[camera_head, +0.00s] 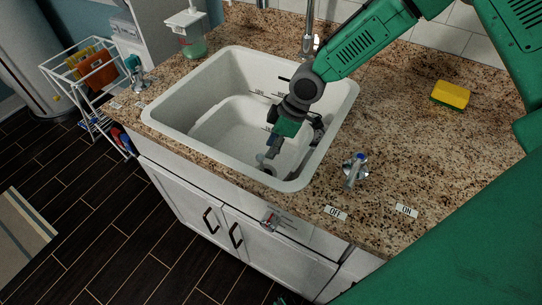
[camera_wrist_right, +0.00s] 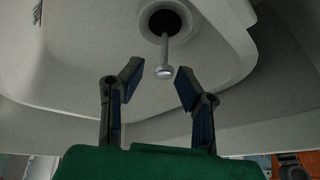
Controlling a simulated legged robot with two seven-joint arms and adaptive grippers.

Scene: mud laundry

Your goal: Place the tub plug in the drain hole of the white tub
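The white tub (camera_head: 212,82) is set into the counter. My right gripper (camera_head: 268,154) reaches down inside it, low near the tub's front right part. In the right wrist view, my right gripper (camera_wrist_right: 159,76) is open, with a finger on each side and nothing held. The tub plug (camera_wrist_right: 164,56), a thin pale stem with a round metal knob, shows between and beyond the fingertips, with clear gaps to both. Its stem runs into the dark round drain hole (camera_wrist_right: 155,20); I cannot tell how deep its base sits. My left gripper is out of view.
A faucet (camera_head: 309,38) stands behind the tub. Tap handles (camera_head: 355,171) (camera_head: 140,80) stand at its right and left. A yellow sponge (camera_head: 450,95) lies on the right counter. A soap bottle (camera_head: 188,35) stands at the back left. The tub walls surround my right gripper.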

